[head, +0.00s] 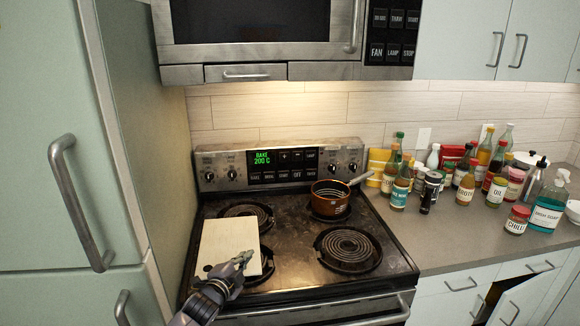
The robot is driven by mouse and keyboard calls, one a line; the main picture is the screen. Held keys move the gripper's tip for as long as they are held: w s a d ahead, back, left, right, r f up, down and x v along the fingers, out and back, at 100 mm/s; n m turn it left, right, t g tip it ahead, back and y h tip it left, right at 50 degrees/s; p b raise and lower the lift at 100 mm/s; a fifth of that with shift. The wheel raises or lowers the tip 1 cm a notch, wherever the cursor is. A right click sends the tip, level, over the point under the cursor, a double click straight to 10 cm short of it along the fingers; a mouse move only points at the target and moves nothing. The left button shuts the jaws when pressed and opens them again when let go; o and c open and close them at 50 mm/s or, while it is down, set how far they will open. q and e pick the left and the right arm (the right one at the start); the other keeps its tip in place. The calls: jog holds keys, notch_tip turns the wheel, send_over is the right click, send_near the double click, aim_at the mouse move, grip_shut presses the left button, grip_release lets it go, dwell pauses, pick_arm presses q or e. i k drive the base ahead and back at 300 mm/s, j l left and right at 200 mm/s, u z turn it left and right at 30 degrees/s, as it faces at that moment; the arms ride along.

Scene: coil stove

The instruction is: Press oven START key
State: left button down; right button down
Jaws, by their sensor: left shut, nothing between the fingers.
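The oven's control panel (279,163) stands upright at the back of the stove. Its green display (263,158) reads BAKE 200 C. To the right of the display are dark keys in two rows. The START key (283,175) appears to be in the lower row, left of OFF; its small lettering is hard to read. My left gripper (246,259) is shut and empty, over the front left of the cooktop, in front of and well apart from the panel. My right gripper is not in view.
A pale board (229,244) lies on the left of the cooktop, beneath my left gripper. A copper pot (329,201) sits on the back right burner, its handle pointing right. A microwave (270,35) hangs above. Several bottles and jars crowd the right counter (450,238).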

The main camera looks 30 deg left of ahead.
aim_at(283, 175)
jog(key=i+j, duration=0.15)
jog(key=i, duration=0.3)
jog(key=i+j, duration=0.15)
jog(key=i, duration=0.3)
jog(key=i+j, duration=0.15)
jog(key=i, duration=0.25)
